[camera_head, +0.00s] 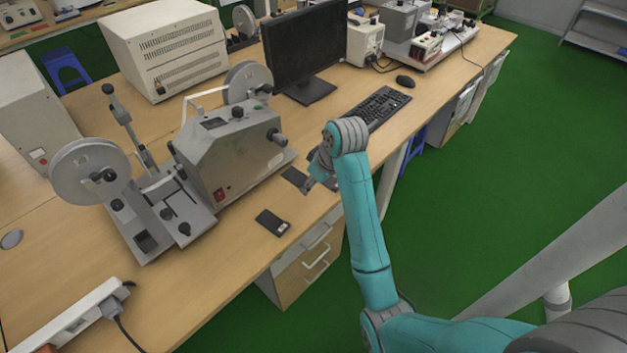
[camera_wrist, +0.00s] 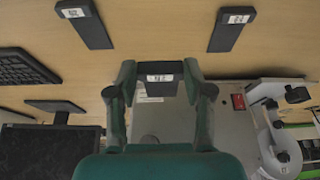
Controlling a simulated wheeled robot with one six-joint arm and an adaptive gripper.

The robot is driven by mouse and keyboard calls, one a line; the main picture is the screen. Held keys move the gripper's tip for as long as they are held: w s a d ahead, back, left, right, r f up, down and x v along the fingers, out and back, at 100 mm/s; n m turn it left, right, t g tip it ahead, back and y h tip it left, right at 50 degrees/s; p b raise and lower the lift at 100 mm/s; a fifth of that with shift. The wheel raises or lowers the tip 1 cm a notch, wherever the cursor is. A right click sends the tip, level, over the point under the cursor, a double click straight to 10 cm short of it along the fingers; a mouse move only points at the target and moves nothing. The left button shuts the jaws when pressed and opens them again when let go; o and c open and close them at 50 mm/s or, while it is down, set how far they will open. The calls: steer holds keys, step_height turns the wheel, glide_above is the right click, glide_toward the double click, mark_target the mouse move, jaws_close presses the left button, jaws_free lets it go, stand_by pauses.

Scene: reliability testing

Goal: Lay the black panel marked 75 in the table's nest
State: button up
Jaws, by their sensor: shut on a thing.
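My gripper (camera_wrist: 165,72) is shut on a black panel (camera_wrist: 176,68) with a white label in the wrist view; its number is too blurred for me to read. In the head view my gripper (camera_head: 309,184) is low over the table's front edge, in front of the grey machine, with dark panel shapes close by. Two more black panels with white labels lie apart on the table in the wrist view, one at upper left (camera_wrist: 92,30) and one at upper right (camera_wrist: 226,36). A black panel (camera_head: 271,220) also lies near the front edge in the head view. I cannot make out the nest.
The grey machine with reels (camera_head: 225,160) stands on the wooden table (camera_head: 225,285) just beyond my gripper. A monitor (camera_head: 303,50), a keyboard (camera_head: 378,108) and a mouse (camera_head: 405,81) are further back. A white power strip (camera_head: 85,312) lies at lower left. Bare wood surrounds the near panel.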

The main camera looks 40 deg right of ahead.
steer(key=shift+f, duration=3.2)
